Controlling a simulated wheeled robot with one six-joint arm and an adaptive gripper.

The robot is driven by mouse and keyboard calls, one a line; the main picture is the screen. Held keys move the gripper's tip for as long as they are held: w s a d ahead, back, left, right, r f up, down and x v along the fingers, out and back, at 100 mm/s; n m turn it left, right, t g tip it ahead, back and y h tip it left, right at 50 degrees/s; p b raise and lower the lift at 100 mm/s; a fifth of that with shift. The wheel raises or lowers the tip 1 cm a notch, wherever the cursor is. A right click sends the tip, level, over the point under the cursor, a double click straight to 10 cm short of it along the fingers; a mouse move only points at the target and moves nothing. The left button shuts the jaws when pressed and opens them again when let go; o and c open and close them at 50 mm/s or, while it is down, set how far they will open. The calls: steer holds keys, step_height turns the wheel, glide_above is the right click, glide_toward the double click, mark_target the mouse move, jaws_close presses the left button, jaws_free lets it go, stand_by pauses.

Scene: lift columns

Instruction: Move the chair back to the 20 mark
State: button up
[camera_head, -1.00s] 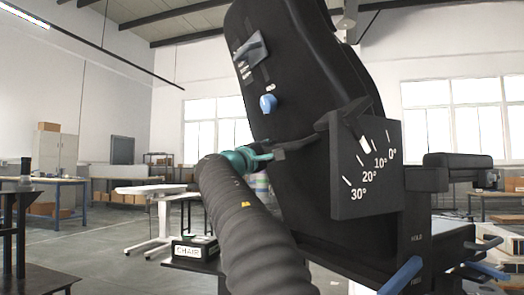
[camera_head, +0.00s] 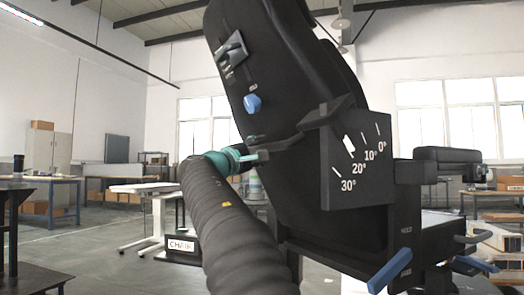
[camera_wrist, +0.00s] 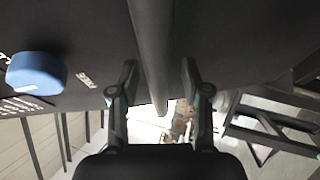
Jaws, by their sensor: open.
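The black chair back (camera_head: 290,65) leans to the left in the head view, with a blue knob (camera_head: 252,103) on its rear face. The knob also shows in the wrist view (camera_wrist: 36,73). The angle plate (camera_head: 375,178) beside it carries marks 0, 10, 20 and 30. Its white pointer (camera_head: 349,143) lies at or very near the 20 tick, which I cannot see apart from it. My gripper (camera_head: 262,155) is at the chair back's rear side. In the wrist view my gripper's fingers (camera_wrist: 157,85) are apart, with a grey bar (camera_wrist: 152,45) between them; contact is unclear.
Blue levers (camera_head: 390,271) stick out low on the chair's base, one beside a HOLD label. A box marked CHAIR (camera_head: 182,246) stands behind my arm. A white table (camera_head: 150,188) and a dark bench (camera_head: 32,278) are on the left, with open floor between them.

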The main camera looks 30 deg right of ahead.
steer(key=v, duration=1.1)
steer(key=shift+a, duration=0.3)
steer(key=shift+s+f, duration=0.1)
steer(key=shift+s, duration=0.05)
